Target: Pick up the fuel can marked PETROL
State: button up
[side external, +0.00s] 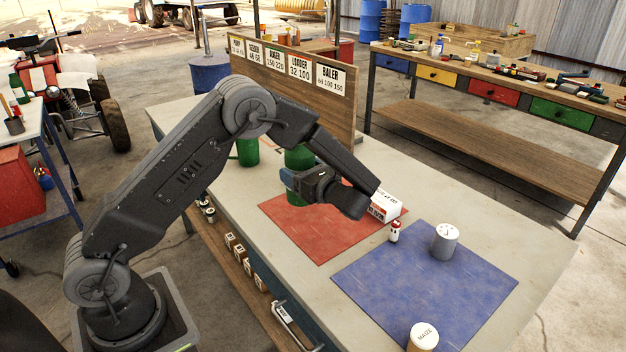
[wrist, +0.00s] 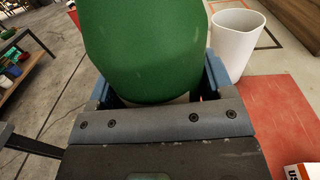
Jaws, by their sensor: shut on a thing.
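A green can (side external: 298,158) stands at the back left part of the red mat, partly hidden by my gripper (side external: 304,182). In the wrist view the same green can (wrist: 145,45) fills the space between the blue fingers of my gripper (wrist: 158,85), which are shut on it. No marking on it is readable, so I cannot tell whether it says PETROL. It looks upright; I cannot tell whether its base touches the mat. A second green can (side external: 248,151) stands further back left on the bench, partly behind my arm.
A white cylindrical container (wrist: 237,42) stands close right of the held can. On the bench are a white box (side external: 388,205), a small red-and-white bottle (side external: 394,231), and a white-lidded tin (side external: 445,242) on the blue mat (side external: 400,290). A labelled board (side external: 300,90) rises behind.

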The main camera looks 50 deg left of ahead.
jog(key=s+a+r, duration=0.3)
jog(key=a, duration=0.2)
jog(key=shift+s+r, duration=0.4)
dwell(0.8)
dwell(1.5)
